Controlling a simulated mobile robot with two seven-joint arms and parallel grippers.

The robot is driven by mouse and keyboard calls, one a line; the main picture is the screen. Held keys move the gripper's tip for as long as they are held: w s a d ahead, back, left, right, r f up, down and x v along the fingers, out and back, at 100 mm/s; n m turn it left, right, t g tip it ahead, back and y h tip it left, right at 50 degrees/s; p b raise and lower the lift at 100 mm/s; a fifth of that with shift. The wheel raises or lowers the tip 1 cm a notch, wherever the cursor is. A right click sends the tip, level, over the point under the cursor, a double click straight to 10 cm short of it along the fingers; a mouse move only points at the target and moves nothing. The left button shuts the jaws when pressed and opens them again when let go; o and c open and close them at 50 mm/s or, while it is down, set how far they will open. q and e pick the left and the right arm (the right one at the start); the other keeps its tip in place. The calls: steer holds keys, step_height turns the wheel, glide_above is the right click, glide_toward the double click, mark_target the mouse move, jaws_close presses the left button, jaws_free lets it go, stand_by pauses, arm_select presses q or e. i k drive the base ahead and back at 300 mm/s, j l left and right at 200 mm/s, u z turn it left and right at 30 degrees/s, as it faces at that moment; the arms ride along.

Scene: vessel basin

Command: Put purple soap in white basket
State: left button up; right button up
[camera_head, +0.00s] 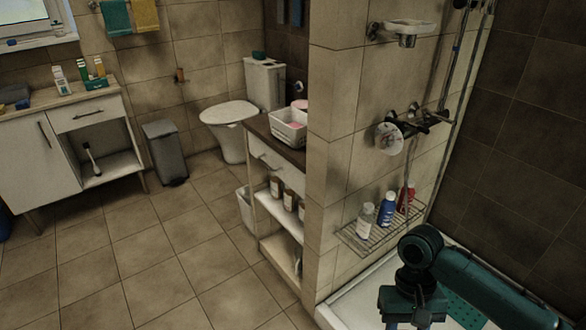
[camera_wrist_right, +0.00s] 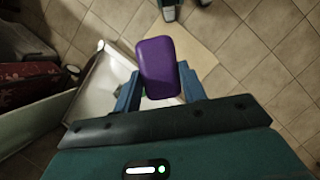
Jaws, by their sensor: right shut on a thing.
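The purple soap (camera_wrist_right: 158,65) is a rounded block held between the two fingers of my right gripper (camera_wrist_right: 160,92) in the right wrist view. The gripper is shut on it, and the soap sticks out beyond the fingertips. In the head view my right arm comes in at the lower right, over the shower area, and the soap does not show there. The white basket (camera_head: 288,138) stands on the dark top of the counter behind the tiled partition, left of my right arm. Something pink shows in it. My left gripper is not clearly in view.
The tiled partition (camera_head: 330,130) stands between my right arm and the counter (camera_head: 262,128). A wire rack (camera_head: 352,240) with several bottles juts from the partition beside my arm. A toilet, a grey bin (camera_head: 165,152) and a white cabinet stand farther back. The left floor is clear.

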mark_target(294, 127)
steer(key=k, duration=0.55)
steer(key=k+z, duration=0.1)
steer(key=z, duration=1.2)
steer(key=i+j+z, duration=0.1)
steer(key=j, duration=0.3)
steer(key=i+j+z, duration=0.1)
steer(key=j, duration=0.35)
steer(key=i+j, duration=0.1)
steer(key=j, duration=0.5)
steer(key=i+j, duration=0.15)
steer(key=j, duration=0.4)
steer(key=i+j, duration=0.1)
steer(key=j, duration=0.5)
steer(key=i+j, duration=0.1)
steer(key=j, duration=0.5)
steer(key=i+j, duration=0.1)
steer(key=j, duration=0.5)
steer(key=i+j, duration=0.15)
steer(key=j, duration=0.4)
steer(key=i+j, duration=0.1)
steer(key=j, duration=0.5)
steer(key=i+j, duration=0.1)
steer(key=j, duration=0.5)
